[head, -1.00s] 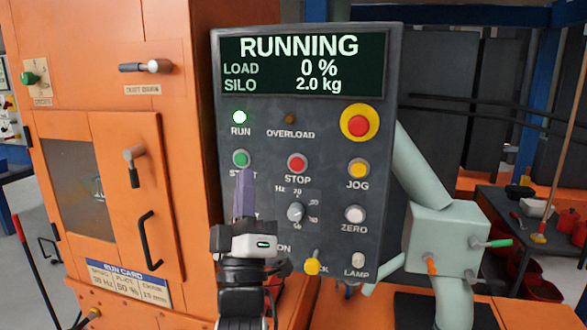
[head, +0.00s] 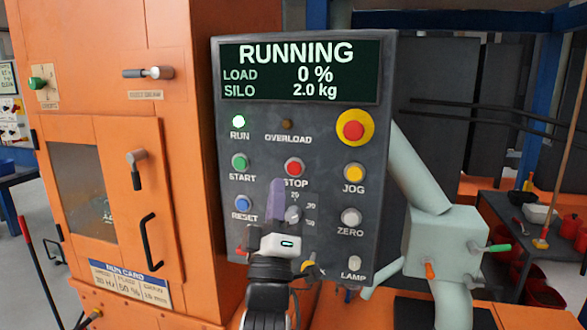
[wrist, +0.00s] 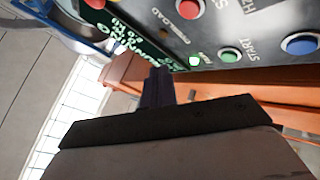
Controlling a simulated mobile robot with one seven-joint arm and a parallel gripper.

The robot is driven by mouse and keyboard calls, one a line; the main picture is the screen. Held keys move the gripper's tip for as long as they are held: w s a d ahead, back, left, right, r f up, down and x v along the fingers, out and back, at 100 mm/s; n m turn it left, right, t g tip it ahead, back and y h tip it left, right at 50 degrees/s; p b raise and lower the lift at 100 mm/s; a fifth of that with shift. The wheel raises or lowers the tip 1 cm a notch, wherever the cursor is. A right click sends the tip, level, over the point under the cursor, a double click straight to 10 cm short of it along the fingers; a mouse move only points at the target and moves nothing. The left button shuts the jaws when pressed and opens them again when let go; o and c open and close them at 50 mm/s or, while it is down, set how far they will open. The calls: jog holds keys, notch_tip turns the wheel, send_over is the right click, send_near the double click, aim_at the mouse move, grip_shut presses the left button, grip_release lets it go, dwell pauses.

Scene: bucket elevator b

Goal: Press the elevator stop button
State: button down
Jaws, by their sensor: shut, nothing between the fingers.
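The red STOP button (head: 294,167) sits in the middle of the dark control panel (head: 320,125), between the green START button and the yellow JOG button. In the wrist view the STOP button shows at the top edge (wrist: 189,9). The panel's screen (head: 300,70) reads RUNNING, load 0 %, silo 2.0 kg, and the RUN lamp (head: 238,121) is lit. My gripper (head: 277,184) is shut and empty. Its purple fingertips show just below the STOP button, over the knob's left side; I cannot tell how far from the panel they are.
A larger red button on a yellow ring (head: 354,131) is at the panel's upper right. START (head: 240,163), blue RESET (head: 243,203), JOG (head: 354,173) and ZERO (head: 350,217) surround the middle. An orange cabinet (head: 110,95) stands left, a pale green bracket (head: 445,240) right.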

aim_at(289, 182)
jog(key=shift+w+d+p, duration=0.15)
jog(key=shift+w+d, duration=0.2)
jog(key=shift+w, duration=0.75)
jog(key=shift+w+d+p, duration=0.1)
jog(key=shift+w+d, duration=0.3)
jog(key=shift+w, duration=0.75)
jog(key=shift+w+d+p, duration=0.15)
jog(key=shift+w+d, duration=0.2)
jog(key=shift+w, duration=0.75)
jog(key=shift+w, duration=0.15)
jog(key=shift+w+d, duration=0.15)
jog(key=shift+w, duration=0.1)
jog(key=shift+w+d, duration=0.1)
jog(key=shift+w, duration=0.3)
jog(key=shift+s, duration=0.1)
jog(key=shift+s+a, duration=0.25)
jog(key=shift+s, duration=0.45)
jog(key=s, duration=0.1)
jog(key=s+a, duration=0.1)
jog(key=s, duration=0.2)
jog(key=shift+s+a+b, duration=0.25)
jog(key=shift+s+b, duration=0.1)
jog(key=shift+b, duration=0.05)
